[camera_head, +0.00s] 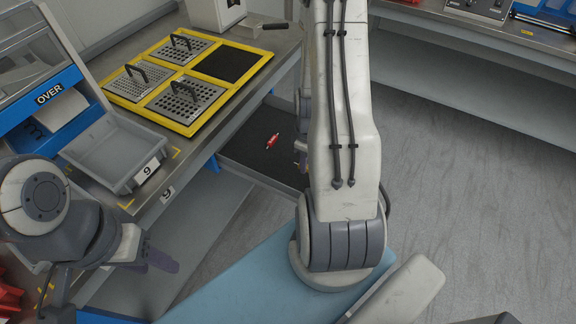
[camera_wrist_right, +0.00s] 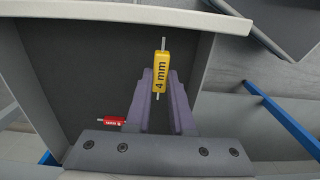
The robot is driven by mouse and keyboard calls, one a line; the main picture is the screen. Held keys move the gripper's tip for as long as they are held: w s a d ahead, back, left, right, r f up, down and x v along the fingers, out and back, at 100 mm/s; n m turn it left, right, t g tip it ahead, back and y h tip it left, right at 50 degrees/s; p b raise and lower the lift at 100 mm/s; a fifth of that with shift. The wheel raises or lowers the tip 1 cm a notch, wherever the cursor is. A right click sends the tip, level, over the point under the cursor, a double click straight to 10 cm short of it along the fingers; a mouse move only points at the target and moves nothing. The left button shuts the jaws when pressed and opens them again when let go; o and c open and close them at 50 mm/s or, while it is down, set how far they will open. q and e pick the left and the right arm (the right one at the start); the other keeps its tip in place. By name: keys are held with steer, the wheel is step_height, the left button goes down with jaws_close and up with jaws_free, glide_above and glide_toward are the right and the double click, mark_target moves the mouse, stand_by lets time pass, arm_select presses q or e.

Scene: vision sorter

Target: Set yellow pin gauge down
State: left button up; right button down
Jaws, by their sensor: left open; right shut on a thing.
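The yellow pin gauge (camera_wrist_right: 160,66), marked 4 mm, is held upright in the picture between the purple fingertips of my right gripper (camera_wrist_right: 160,84) in the right wrist view. A thin metal pin sticks out of its top. It appears over the dark floor of an open drawer (camera_wrist_right: 75,62); I cannot tell its height above it. In the head view the yellow gauge is hidden behind my right arm. My left gripper (camera_head: 160,260) is open and empty, low at the left, beside the bench.
A red pin gauge (camera_wrist_right: 115,121) lies on the drawer floor, left of my right gripper; the head view shows it too (camera_head: 272,140). A grey bin (camera_head: 112,150) marked 9 and a yellow-framed tray (camera_head: 186,128) with perforated plates stand on the bench. Drawer walls (camera_wrist_right: 120,12) bound the space.

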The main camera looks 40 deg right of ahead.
glide_above(289, 174)
step_height(289, 174, down, 4)
steer(key=shift+r+b, duration=0.15)
steer(key=shift+b, duration=0.15)
steer(key=shift+f+b, duration=0.4)
steer(key=shift+f, duration=1.5)
steer(key=shift+f, duration=0.2)
steer(key=c, duration=0.8)
jaws_free()
steer(key=shift+r, duration=0.1)
